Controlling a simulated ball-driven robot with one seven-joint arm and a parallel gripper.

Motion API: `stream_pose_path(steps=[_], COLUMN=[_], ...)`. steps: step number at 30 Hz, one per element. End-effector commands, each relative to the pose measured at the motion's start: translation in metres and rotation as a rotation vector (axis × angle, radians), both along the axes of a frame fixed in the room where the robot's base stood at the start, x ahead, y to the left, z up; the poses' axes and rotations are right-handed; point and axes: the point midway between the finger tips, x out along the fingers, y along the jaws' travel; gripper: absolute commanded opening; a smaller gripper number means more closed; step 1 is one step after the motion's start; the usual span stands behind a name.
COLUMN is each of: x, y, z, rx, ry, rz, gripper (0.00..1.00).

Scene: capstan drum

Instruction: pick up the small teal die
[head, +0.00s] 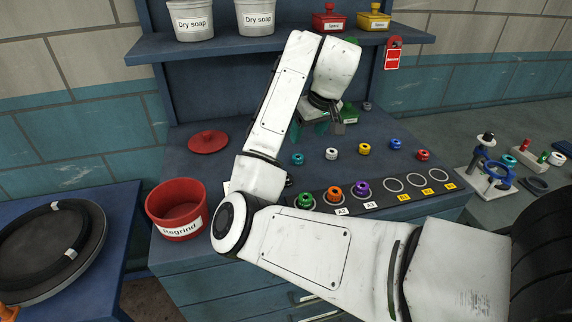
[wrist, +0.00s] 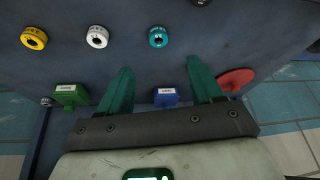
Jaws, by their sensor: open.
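The small teal die (head: 297,159) is a short ring-shaped piece with a dark hole, lying on the blue bench top left of the white die. In the wrist view the teal die (wrist: 158,37) lies beyond the fingertips, roughly in line with the gap between them. My gripper (wrist: 158,66) is open with nothing between its green fingers, and it is apart from the die. In the head view my gripper (head: 329,127) hangs over the back of the bench, behind and right of the teal die, partly hidden by its own wrist.
A white die (head: 331,154), yellow die (head: 364,149), blue die (head: 395,144) and red die (head: 423,155) share the bench. A black strip (head: 375,205) in front holds more dies and empty rings. A red lid (head: 208,142), green box (wrist: 71,96) and blue box (wrist: 167,97) are nearby.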

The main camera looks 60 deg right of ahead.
Motion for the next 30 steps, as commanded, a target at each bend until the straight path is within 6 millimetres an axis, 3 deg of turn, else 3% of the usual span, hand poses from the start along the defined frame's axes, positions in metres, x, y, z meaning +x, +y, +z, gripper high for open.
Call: stream_pose_path(steps=[30], x=[0.032], y=[-0.027], z=[-0.099], rx=[-0.012], ry=[0.008], rz=[0.046], gripper=[0.65])
